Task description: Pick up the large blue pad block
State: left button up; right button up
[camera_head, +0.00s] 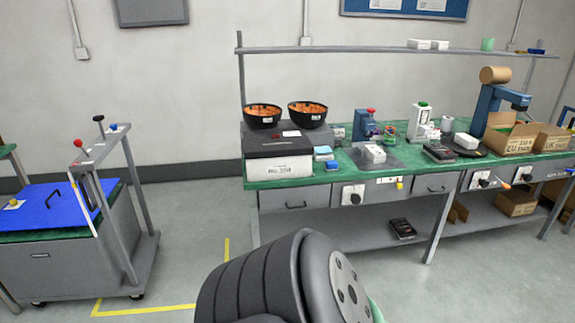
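Neither of my grippers is in view. A dark grey link of my own arm fills the bottom middle, well short of the bench, and hides part of the floor.
The green-topped bench (300,184) runs along the wall. The dark-lidded box (279,155) stands left of the blocks, with two black bowls behind. A blue device (364,125) and a white block (374,153) stand to the right. A grey cart (50,265) is at left; floor between is clear.

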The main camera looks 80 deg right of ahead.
aim_at(329, 167)
jog(key=z, duration=3.1)
jog(key=i+l+u, duration=0.6)
jog(key=l+u, duration=0.35)
jog(key=j, duration=0.15)
